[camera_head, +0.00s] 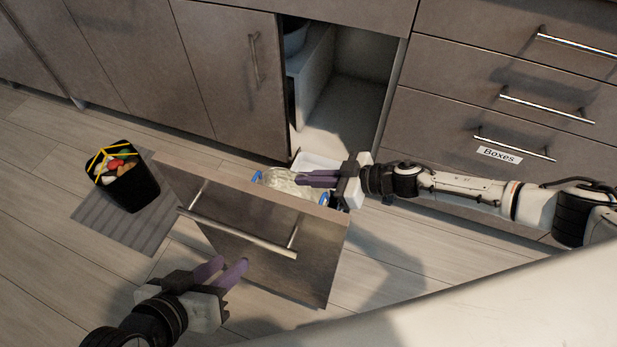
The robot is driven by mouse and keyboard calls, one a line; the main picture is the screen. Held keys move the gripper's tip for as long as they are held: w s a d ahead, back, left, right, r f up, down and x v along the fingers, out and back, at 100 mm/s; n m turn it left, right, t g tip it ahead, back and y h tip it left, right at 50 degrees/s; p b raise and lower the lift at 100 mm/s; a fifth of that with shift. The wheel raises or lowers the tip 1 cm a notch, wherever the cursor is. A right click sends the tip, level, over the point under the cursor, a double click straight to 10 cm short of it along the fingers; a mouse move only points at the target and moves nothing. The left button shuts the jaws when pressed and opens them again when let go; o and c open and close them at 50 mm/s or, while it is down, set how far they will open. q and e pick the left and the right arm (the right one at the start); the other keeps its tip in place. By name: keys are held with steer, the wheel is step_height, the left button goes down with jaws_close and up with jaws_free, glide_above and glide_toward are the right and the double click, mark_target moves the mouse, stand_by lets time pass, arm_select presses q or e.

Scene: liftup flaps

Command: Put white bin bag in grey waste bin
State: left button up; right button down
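A crumpled whitish bag (279,180) shows inside the pulled-out drawer, with a blue piece (257,176) at its left and another (324,199) at its right. The container around it is mostly hidden by the drawer front, so I cannot make out the grey bin clearly. My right gripper (299,180) reaches in from the right over the drawer, its purple fingers close together at the bag's right side. I cannot tell whether they grip it. My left gripper (227,266) is empty, its fingers apart, in front of the drawer and below its handle.
The drawer front (270,258) with its long handle (238,233) stands out from the cabinet. A black bin (133,187) with yellow straps and colourful contents stands on a grey mat (106,227) at left. Drawers labelled "Boxes" (499,155) are at right.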

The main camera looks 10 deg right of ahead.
steer(key=shift+f, duration=0.55)
steer(key=c, duration=2)
jaws_free()
arm_select(q)
steer(key=shift+w+d+r, duration=0.1)
steer(key=shift+r, duration=0.1)
arm_select(e)
steer(key=shift+r, duration=0.15)
